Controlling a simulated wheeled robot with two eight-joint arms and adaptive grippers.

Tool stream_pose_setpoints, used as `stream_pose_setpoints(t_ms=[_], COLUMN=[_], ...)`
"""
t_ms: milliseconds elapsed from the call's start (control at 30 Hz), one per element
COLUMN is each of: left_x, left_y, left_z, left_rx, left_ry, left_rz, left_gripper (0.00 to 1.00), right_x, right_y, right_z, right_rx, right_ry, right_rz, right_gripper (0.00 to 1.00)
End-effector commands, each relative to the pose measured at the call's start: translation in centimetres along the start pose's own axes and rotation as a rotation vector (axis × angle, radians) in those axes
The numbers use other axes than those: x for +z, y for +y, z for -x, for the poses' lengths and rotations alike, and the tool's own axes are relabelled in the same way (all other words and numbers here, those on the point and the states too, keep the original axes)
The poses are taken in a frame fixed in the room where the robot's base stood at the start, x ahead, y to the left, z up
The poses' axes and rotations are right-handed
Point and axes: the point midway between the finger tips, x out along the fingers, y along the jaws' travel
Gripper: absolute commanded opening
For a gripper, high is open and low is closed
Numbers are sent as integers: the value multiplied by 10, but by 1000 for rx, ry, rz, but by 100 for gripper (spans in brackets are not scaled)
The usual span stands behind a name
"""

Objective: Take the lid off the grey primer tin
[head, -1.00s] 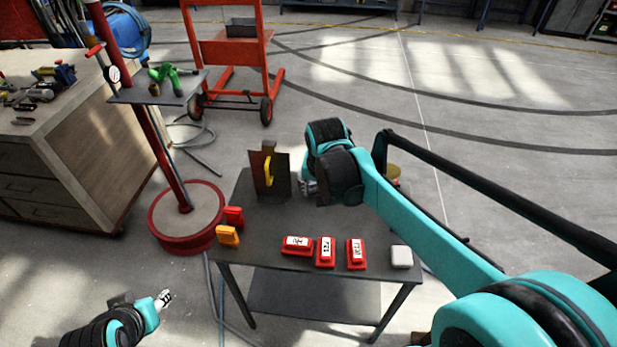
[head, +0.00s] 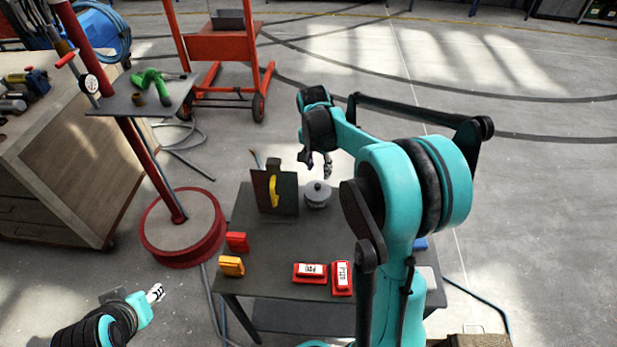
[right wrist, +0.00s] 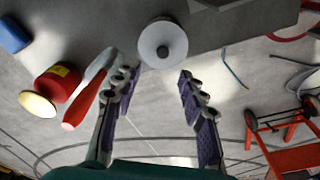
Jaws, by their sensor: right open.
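The grey primer tin (head: 318,201) stands upright near the back of the dark table. Its round grey lid (head: 317,188) is on, with a small dark knob on top. In the right wrist view the lid (right wrist: 152,43) shows from above, just beyond the fingertips. My right gripper (head: 317,168) hangs above the tin, apart from it. Its two fingers (right wrist: 156,80) are spread, with nothing between them. My left gripper (head: 156,292) is low at the left, away from the table, and too small to read.
A dark upright stand with a yellow handle (head: 274,190) is left of the tin. Red boxes (head: 310,272) and an orange one (head: 231,266) lie nearer the front. A red tin (right wrist: 58,84) and a red-handled tool (right wrist: 88,95) show in the right wrist view.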

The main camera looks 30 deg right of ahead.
Motion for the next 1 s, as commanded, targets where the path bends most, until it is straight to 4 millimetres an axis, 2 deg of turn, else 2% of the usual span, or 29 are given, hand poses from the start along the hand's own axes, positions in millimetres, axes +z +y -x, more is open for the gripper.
stream_pose_setpoints(t_ms=[433,700,933,967,1000], left_x=[11,23,22,22,22], left_y=[0,0,0,0,0], left_z=[-15,-31,-30,-30,-30], left_rx=[0,0,0,0,0], left_ry=[-1,0,0,0,0], left_rz=[0,0,0,0,0], left_gripper=[40,40,40,40,40], right_x=[4,9,9,9,9], right_y=[1,2,2,2,2], right_z=[-40,-79,-79,-79,-79], right_rx=[2,1,1,1,1], right_ry=[-1,-1,-1,-1,-1], right_rz=[-4,-4,-4,-4,-4], right_gripper=[42,42,42,36,26])
